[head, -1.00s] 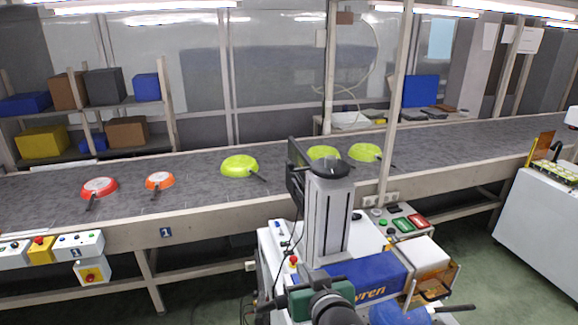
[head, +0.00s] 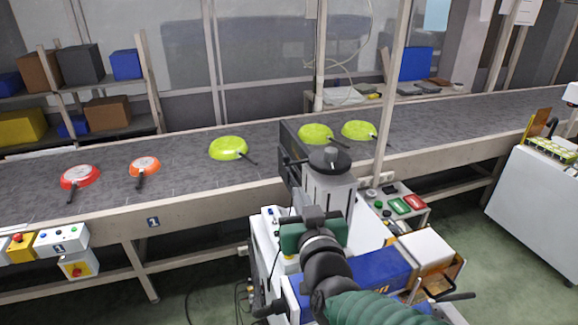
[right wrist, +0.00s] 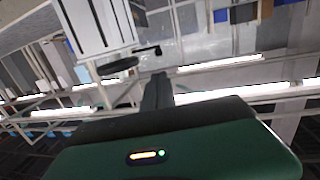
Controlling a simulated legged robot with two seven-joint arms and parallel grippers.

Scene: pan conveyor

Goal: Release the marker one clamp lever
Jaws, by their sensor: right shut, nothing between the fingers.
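The marker (head: 325,190) is a grey upright column with a black round disc (head: 330,158) on top, standing in front of the conveyor. My right gripper (head: 312,212), with its green body, is in front of the column's lower part and overlaps it in the head view. In the right wrist view its dark fingers (right wrist: 157,88) are together with nothing between them. A black rounded part with a short lever (right wrist: 130,62) shows beyond the fingers, beside the pale ribbed column (right wrist: 95,22); I see a gap to the fingertips. I cannot tell for sure whether it is the clamp lever. My left gripper is not in view.
The conveyor (head: 190,188) carries red, orange and green pans. A control panel with green and red buttons (head: 402,206) and a blue box (head: 365,268) are right of the column. A frame post (head: 392,100) rises behind. A white cabinet (head: 530,200) stands far right.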

